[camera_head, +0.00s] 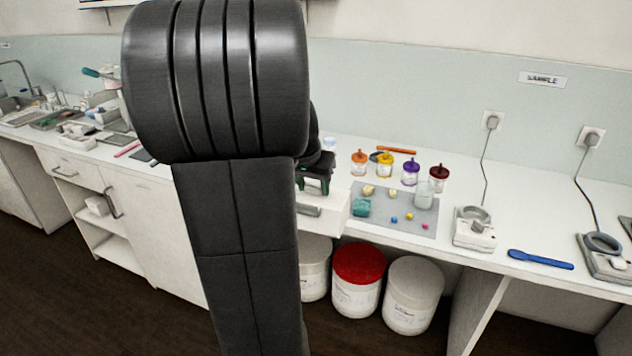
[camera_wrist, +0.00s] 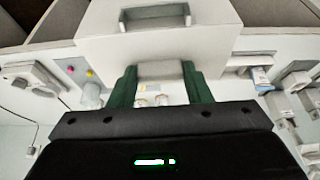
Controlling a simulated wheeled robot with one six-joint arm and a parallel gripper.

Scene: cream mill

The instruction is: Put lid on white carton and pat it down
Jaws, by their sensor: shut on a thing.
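My gripper (camera_head: 316,183) is above the front edge of the worktop, partly behind my own arm in the head view. In the wrist view its green fingers (camera_wrist: 157,88) are shut on a pale, whitish piece (camera_wrist: 162,69). I cannot tell whether that piece is the lid. A white box-like body (camera_wrist: 215,48) with a grey handle lies directly beyond the held piece. It also shows in the head view (camera_head: 335,207), at the worktop's front edge. I cannot tell whether it is the white carton or a drawer, nor whether it touches the held piece.
A grey mat (camera_head: 418,222) with small coloured cubes lies right of my gripper. Behind it stand jars with orange, yellow, purple and dark red lids. A scale (camera_head: 473,228) and a blue spoon-like tool (camera_head: 540,259) are farther right. Tubs, including a red-lidded one (camera_head: 358,280), stand below.

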